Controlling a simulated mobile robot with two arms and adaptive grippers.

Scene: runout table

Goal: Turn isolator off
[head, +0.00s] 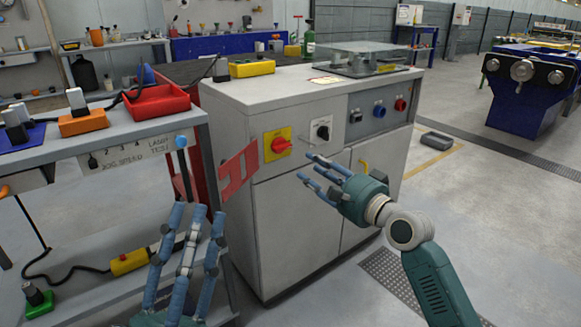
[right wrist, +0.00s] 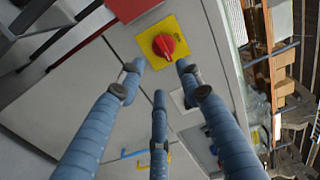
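The isolator is a red rotary knob (head: 281,145) on a yellow plate (head: 269,136), on the upper left of the grey cabinet's front. In the right wrist view the knob (right wrist: 163,45) is beyond my fingertips, near the top centre. My right gripper (head: 316,171) is open and empty, to the right of and below the knob. Its fingers (right wrist: 158,72) are spread, with a visible gap between them; none is seen gripping the knob. The knob's setting marks are too small to read. My left gripper (head: 197,210) is open and empty, low in front of the left bench.
A black knob (head: 322,131) on a pale plate is right of the isolator. A red panel (head: 238,174) hangs by the cabinet's left edge. Blue and red controls (head: 379,110) are farther right. The left bench (head: 120,143) carries a red tray (head: 156,103).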

